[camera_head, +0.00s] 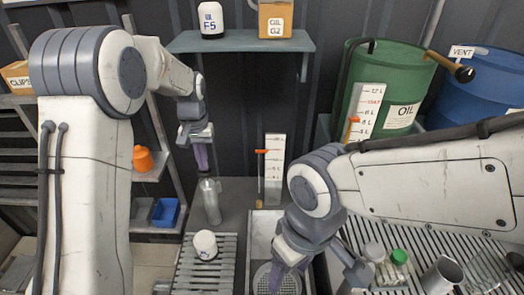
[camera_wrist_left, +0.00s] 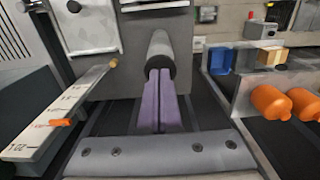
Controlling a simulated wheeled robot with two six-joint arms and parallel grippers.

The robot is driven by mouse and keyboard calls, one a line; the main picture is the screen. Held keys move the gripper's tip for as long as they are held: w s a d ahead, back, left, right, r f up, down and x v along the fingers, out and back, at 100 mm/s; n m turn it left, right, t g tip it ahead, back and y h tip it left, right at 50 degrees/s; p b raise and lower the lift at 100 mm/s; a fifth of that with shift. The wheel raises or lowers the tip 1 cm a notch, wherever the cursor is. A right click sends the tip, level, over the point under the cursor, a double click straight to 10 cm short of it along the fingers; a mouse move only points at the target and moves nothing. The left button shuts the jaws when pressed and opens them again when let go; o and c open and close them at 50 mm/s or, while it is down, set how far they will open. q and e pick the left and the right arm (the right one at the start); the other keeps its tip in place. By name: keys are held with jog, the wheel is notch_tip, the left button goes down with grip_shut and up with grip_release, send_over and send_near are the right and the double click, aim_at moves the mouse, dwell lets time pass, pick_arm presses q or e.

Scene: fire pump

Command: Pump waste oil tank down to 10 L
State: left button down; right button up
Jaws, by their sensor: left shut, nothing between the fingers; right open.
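A green drum labelled OIL (camera_head: 400,75) stands at the back right. Its white scale (camera_head: 366,112) reads up to 12 L and has an orange marker at its lower left. A second white scale (camera_head: 274,158) with an orange pointer stands mid-bench; a similar scale shows in the left wrist view (camera_wrist_left: 65,115). My left gripper (camera_head: 203,168) is shut and empty, just above a grey upright cylinder (camera_head: 210,203). In the left wrist view the cylinder (camera_wrist_left: 160,48) is just beyond the fingertips; contact is unclear. My right gripper (camera_head: 288,275) is open over a metal basin (camera_head: 257,230), partly hidden by its wrist.
A white capped container (camera_head: 205,245) is on the left slatted rack. A metal cup (camera_head: 442,275) and green-capped jar (camera_head: 398,258) stand right. A shelf (camera_head: 240,42) hangs above.

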pick_arm(q)
jog(key=shift+s+f, duration=0.1)
jog(key=shift+f, duration=1.85)
jog(key=shift+r+p, duration=2.9)
jog(key=shift+r, duration=0.5)
jog(key=shift+f, duration=0.1)
